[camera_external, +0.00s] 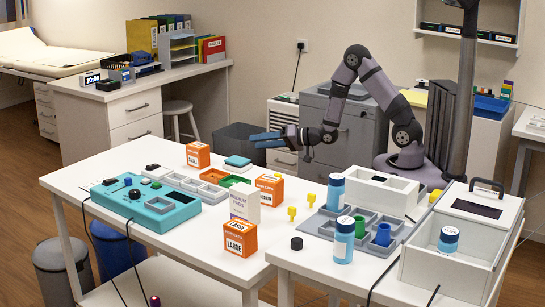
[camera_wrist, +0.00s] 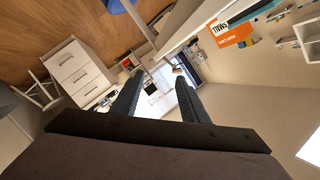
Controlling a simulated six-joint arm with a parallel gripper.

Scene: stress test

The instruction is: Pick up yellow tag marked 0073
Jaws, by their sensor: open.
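Small yellow tags show in the outside view: one (camera_external: 292,213) stands near the right end of the left table, and another (camera_external: 311,199) is just to its right. No number can be read on either, so I cannot tell which is marked 0073. My gripper (camera_external: 256,141) is raised above the far side of the left table, fingers pointing left, well away from the tags. In the wrist view its two dark fingers (camera_wrist: 157,95) are apart with nothing between them. No yellow tag can be made out there.
Orange boxes (camera_external: 240,238) stand around the left table, one beside a sign card (camera_external: 245,205). A teal control panel (camera_external: 146,199) fills the left side. Blue-capped jars (camera_external: 336,188) and a grey compartment tray (camera_external: 325,224) are on the right table. An orange box (camera_wrist: 231,36) shows in the wrist view.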

